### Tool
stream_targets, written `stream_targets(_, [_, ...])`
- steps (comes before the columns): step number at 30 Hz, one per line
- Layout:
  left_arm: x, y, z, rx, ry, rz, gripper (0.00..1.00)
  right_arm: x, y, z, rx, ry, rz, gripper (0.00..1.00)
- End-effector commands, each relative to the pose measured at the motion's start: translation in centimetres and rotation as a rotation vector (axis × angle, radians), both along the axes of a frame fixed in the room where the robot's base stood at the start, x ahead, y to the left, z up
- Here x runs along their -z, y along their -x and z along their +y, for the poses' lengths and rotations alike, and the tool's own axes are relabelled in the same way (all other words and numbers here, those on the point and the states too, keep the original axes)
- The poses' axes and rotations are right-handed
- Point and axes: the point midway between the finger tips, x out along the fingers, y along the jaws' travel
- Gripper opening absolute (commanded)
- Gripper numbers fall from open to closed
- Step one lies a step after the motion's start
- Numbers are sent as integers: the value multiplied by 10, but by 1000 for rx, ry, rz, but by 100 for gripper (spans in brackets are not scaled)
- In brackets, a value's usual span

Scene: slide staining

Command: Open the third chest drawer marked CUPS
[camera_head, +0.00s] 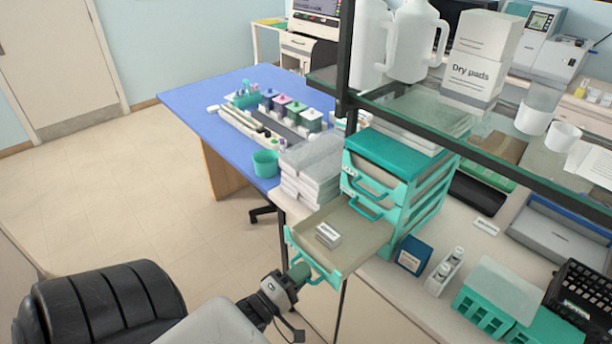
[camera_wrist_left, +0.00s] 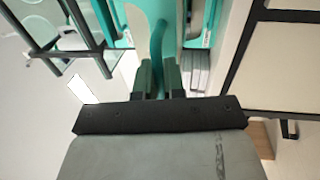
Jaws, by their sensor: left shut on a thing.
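The teal drawer chest (camera_head: 400,163) stands on the counter in the head view. A drawer (camera_head: 357,243) below two closed ones is pulled far out toward me, with a small grey-white box (camera_head: 328,235) inside. Its label cannot be read. My left gripper (camera_head: 299,274) is at this drawer's teal front handle (camera_head: 322,270), shut on it. In the left wrist view the gripper's two fingers (camera_wrist_left: 160,77) close around the teal handle (camera_wrist_left: 158,45). My right gripper is not in view.
White stacked packs (camera_head: 310,170) stand left of the chest, near a green cup (camera_head: 265,163) on the blue table (camera_head: 205,105). A glass shelf (camera_head: 430,95) overhangs the chest. A dark blue box (camera_head: 413,255) sits right of the open drawer.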

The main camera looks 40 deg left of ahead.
Motion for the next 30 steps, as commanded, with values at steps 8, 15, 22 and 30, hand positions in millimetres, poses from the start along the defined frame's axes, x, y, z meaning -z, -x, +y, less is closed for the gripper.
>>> stream_targets(8, [0, 0, 0, 0, 0, -1, 0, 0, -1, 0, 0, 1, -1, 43])
stream_targets(15, [0, 0, 0, 0, 0, -1, 34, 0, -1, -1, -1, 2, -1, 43])
stream_targets(22, [0, 0, 0, 0, 0, -1, 34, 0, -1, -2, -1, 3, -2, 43])
stream_targets(30, [8, 26, 2, 2, -1, 3, 34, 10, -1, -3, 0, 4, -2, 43])
